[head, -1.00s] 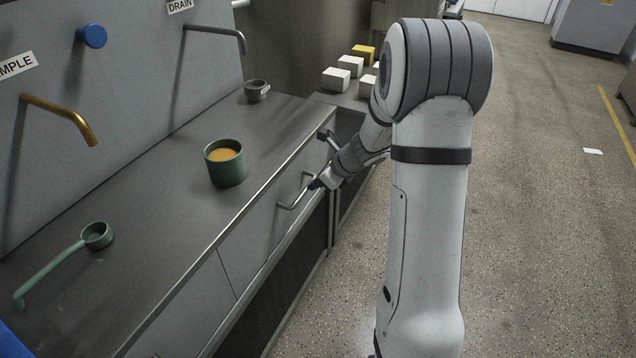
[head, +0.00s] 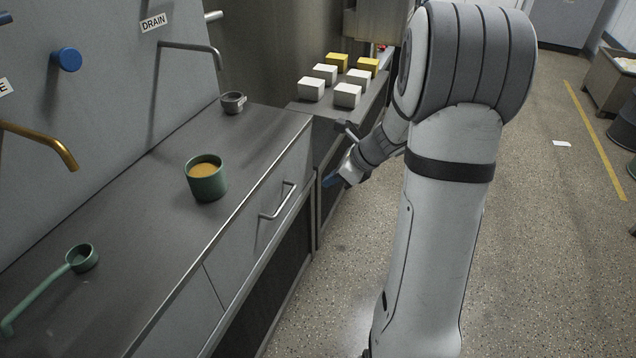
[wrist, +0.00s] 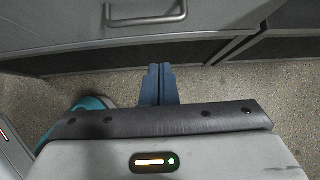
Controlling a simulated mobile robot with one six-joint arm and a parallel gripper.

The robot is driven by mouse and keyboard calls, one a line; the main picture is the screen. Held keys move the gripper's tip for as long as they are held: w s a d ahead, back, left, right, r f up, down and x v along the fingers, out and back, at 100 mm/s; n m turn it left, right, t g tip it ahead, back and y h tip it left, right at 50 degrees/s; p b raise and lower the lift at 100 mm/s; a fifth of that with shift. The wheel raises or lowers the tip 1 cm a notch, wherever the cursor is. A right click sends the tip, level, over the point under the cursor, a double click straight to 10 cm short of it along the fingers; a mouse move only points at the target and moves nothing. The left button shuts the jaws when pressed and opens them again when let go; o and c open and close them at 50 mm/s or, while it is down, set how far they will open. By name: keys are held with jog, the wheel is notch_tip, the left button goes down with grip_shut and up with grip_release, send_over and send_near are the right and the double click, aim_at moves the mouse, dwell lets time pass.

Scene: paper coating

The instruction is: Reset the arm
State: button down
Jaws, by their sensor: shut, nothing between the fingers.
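My gripper (head: 331,180) is in front of the counter, to the right of the drawer handle (head: 279,201) and apart from it. In the wrist view its two blue fingers (wrist: 158,84) are together with nothing between them. The drawer (head: 262,206) with the metal handle looks closed, and its handle also shows at the top of the wrist view (wrist: 146,17). My arm bends down from the shoulder at the right of the head view.
On the counter (head: 130,215) stand a green cup (head: 206,182) with orange contents, a green ladle (head: 80,259) and a small grey cup (head: 232,103). White and yellow blocks (head: 347,95) sit on a farther surface.

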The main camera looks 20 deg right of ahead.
jog(key=s+a+r+n+h+p, duration=0.2)
jog(key=s+r+n+p, duration=0.2)
jog(key=s+r+n, duration=0.3)
jog(key=s+a+r+n+g+h+p, duration=0.1)
jog(key=s+a+r+n+h+p, duration=0.1)
jog(key=s+r+n, duration=0.5)
jog(key=s+a+r+n+g+h+p, duration=0.1)
jog(key=s+a+r+n+h+p, duration=0.1)
jog(key=s+a+r+n+p, duration=0.2)
jog(key=shift+s+a+r+n+p, duration=0.2)
jog(key=shift+s+r+n+p, duration=1.75)
jog(key=shift+n, duration=2.05)
jog(key=shift+s+r+b, duration=0.15)
jog(key=shift+s+b, duration=0.25)
jog(key=shift+s, duration=0.25)
